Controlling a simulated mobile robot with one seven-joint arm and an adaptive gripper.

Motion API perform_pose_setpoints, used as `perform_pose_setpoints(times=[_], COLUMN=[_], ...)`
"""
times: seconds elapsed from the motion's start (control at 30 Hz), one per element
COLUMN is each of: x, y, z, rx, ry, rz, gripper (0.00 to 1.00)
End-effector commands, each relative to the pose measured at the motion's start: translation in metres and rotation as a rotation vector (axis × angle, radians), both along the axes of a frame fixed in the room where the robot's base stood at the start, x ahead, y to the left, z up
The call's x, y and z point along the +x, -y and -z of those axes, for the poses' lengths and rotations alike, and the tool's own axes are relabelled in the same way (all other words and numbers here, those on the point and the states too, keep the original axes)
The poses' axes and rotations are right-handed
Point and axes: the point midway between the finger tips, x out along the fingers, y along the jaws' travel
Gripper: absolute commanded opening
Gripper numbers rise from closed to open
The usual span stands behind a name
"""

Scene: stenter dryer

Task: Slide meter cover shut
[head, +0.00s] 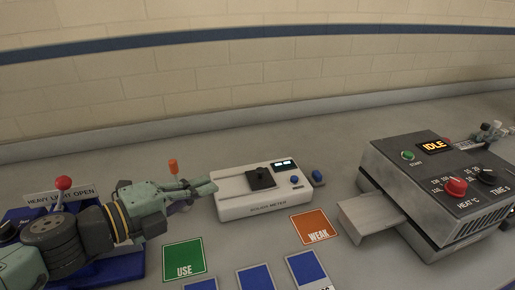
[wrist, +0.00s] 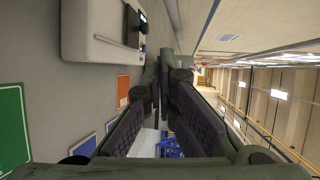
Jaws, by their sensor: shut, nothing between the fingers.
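The meter (head: 262,200) is a white box labelled as a color meter, standing on the grey counter in the middle of the head view. A black square cover (head: 260,178) with a small raised part sits on its top, left of the small display and blue button. In the wrist view the meter (wrist: 95,38) is at the upper left, with the black cover (wrist: 133,26) at its right part. My gripper (head: 213,186) is shut and empty at the left end of the meter. I cannot tell whether it touches the meter.
A dryer box (head: 433,190) reading IDLE stands at right, its metal tray (head: 368,215) sticking out leftward. A green USE card (head: 183,262), an orange WEAK card (head: 314,226) and several blue cards lie in front. A red-knobbed lever (head: 63,183) stands at left behind my arm.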

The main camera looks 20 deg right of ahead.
Motion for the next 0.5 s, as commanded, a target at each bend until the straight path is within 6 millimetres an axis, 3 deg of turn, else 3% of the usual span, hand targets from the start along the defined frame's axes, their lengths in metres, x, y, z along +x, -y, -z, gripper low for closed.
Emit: perform_pose_setpoints(times=[0.07, 0.17, 0.5], x=[-0.001, 0.000, 0.025], y=[-0.013, -0.014, 0.038], z=[0.010, 0.016, 0.028], rx=[0.007, 0.008, 0.006], ry=[-0.041, -0.058, -0.056], rz=[-0.027, -0.035, -0.028], gripper=[0.00, 0.00, 0.00])
